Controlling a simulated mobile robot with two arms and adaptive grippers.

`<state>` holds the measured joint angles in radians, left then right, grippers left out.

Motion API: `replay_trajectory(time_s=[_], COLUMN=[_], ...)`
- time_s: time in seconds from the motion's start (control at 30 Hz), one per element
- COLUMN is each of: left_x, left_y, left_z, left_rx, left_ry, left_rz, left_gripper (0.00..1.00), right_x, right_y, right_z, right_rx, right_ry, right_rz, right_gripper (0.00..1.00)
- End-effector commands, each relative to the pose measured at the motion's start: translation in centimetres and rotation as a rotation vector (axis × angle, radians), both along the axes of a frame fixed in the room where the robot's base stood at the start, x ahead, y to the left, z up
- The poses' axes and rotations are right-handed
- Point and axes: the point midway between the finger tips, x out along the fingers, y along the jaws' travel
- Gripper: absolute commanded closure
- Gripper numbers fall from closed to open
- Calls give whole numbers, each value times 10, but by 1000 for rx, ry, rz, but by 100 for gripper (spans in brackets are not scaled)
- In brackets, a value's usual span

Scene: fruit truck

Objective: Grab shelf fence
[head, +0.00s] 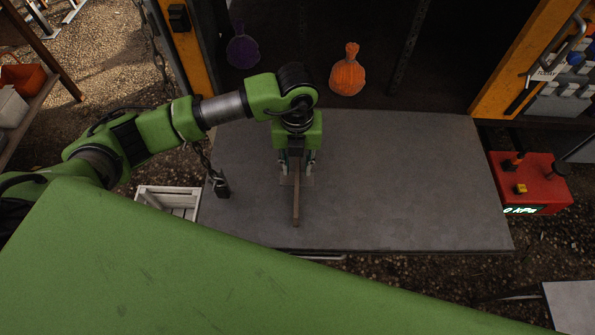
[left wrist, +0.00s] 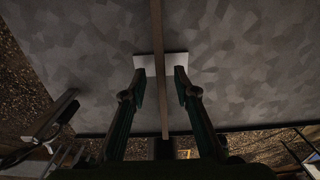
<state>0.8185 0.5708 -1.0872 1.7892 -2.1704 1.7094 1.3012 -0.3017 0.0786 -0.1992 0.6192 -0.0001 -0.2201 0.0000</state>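The shelf fence (head: 296,207) shows as a narrow brown bar with a pale crosspiece on the grey platform. In the left wrist view the bar (left wrist: 158,30) runs down the middle, and the pale crosspiece (left wrist: 149,64) lies across by the fingertips. My left gripper (head: 297,172) points down over the fence. Its fingers (left wrist: 160,73) are open, one on each side of the bar, with a gap on both sides. I cannot tell how far the fingertips are above the platform. My right gripper is not in view.
The grey platform (head: 420,180) is mostly clear. An orange net bag (head: 347,75) and a purple one (head: 242,50) are behind it. A white crate (head: 160,198) is at left, a red box (head: 530,180) at right. A chain with a dark latch (head: 221,186) hangs at the platform's left edge.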

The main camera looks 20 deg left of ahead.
Motion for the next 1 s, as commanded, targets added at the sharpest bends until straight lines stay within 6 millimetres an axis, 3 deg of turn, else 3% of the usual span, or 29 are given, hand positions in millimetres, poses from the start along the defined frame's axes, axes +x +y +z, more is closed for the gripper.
replay_trajectory(time_s=[0.23, 1.0], left_x=[-1, -1], left_y=[-2, -2], left_z=[-26, -32], left_rx=[-1, -1], left_ry=[2, 0], left_rz=[-1, -1], left_gripper=[72, 72], right_x=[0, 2], right_y=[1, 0], right_z=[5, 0], right_rx=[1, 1], right_ry=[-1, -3], right_rz=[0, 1], right_gripper=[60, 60])
